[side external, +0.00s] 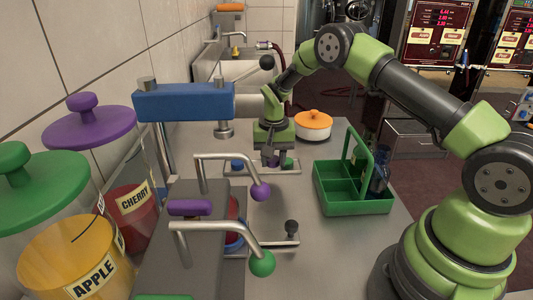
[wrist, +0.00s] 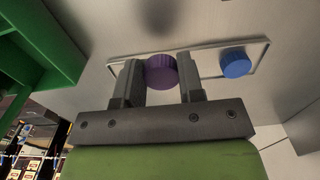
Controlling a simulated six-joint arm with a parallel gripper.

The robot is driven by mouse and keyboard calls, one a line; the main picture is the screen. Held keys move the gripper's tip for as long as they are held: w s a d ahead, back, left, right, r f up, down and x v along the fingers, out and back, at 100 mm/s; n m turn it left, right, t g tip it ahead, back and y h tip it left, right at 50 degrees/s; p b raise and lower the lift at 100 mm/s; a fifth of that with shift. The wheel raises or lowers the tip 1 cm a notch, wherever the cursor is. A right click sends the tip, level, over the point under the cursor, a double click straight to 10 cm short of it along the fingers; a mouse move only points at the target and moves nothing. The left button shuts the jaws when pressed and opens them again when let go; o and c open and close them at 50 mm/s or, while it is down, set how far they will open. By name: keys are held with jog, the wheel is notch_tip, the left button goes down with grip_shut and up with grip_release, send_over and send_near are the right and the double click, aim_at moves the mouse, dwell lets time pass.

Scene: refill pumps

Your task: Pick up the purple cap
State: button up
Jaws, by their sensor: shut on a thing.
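The purple cap (wrist: 161,71) sits between the two fingers of my gripper (wrist: 162,84) in the wrist view, with a finger against each side. My gripper is shut on it. In the side view my gripper (side external: 271,158) points down over a shallow metal tray (side external: 290,172) at the back of the counter, and the purple cap shows only as a small patch between the fingers. I cannot tell whether the cap is lifted off the tray.
A blue cap (wrist: 235,63) lies on the tray beside the purple one. A green caddy (side external: 353,206) with bottles stands to the right, and an orange-lidded pot (side external: 313,122) behind. Pump handles with purple (side external: 260,191) and green (side external: 262,263) knobs stand in front. Bare counter lies between tray and caddy.

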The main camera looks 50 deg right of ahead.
jog(key=s, duration=0.4)
jog(key=s+a, duration=0.1)
jog(key=s, duration=0.3)
jog(key=s+a, duration=0.1)
jog(key=s, duration=0.3)
jog(key=shift+s+a, duration=0.1)
jog(key=shift+a, duration=0.05)
jog(key=shift+s+r, duration=0.1)
jog(key=shift+s, duration=0.2)
notch_tip(320, 180, up, 22)
jog(key=w+a, duration=0.3)
jog(key=a, duration=0.6)
jog(key=w+a, duration=0.3)
jog(key=a, duration=0.7)
jog(key=shift+s+a+f, duration=0.15)
jog(key=shift+f, duration=1.9)
jog(key=shift+s+a+f, duration=0.1)
jog(key=shift+s+f, duration=0.05)
jog(key=shift+f, duration=1.9)
